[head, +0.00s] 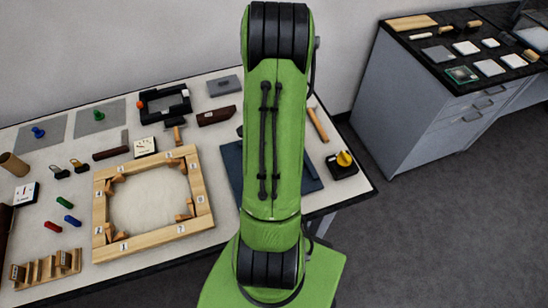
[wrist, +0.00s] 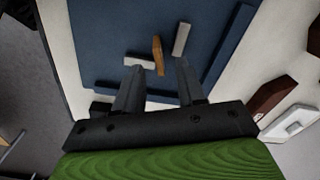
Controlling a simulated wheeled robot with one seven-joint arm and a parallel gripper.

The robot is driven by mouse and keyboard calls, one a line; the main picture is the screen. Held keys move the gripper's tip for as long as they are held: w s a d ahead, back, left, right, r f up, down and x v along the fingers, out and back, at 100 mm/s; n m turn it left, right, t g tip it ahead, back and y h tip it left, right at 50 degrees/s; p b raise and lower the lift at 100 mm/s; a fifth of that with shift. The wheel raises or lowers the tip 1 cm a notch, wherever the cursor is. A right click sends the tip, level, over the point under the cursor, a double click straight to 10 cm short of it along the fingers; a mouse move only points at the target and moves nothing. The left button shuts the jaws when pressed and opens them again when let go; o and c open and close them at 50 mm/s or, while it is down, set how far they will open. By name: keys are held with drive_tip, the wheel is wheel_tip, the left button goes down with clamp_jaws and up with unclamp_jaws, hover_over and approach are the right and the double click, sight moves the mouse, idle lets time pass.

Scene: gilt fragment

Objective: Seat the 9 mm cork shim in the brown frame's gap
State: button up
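My gripper (wrist: 156,75) is open above a blue board, with nothing visibly between its fingers. A small ochre-brown piece (wrist: 158,54) lies on the board just beyond the fingertips; I cannot tell whether it is the cork shim. A pale strip (wrist: 140,62) and a grey strip (wrist: 182,39) lie beside it. In the head view my own arm hides the gripper and these pieces. A tan wooden frame (head: 100,217) with numbered labels and small corner blocks lies on the table's left part. I cannot tell whether it is the brown frame, and no gap is clear.
The blue board (head: 311,183) shows partly behind my arm. A dark brown block (head: 216,116), a black frame-like fixture (head: 150,106) and a yellow-knobbed box (head: 343,165) stand around it. A slotted wooden rack (head: 42,270) is at the front left. A grey cabinet (head: 400,90) stands right, across open floor.

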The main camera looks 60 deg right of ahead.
wheel_tip(320, 180, down, 5)
drive_tip(key=shift+f, duration=0.1)
clamp_jaws()
drive_tip(key=shift+r, duration=0.2)
wheel_tip(320, 180, up, 10)
drive_tip(key=shift+f+p, duration=0.1)
drive_tip(key=shift+p, duration=0.35)
drive_tip(key=shift+s, duration=0.1)
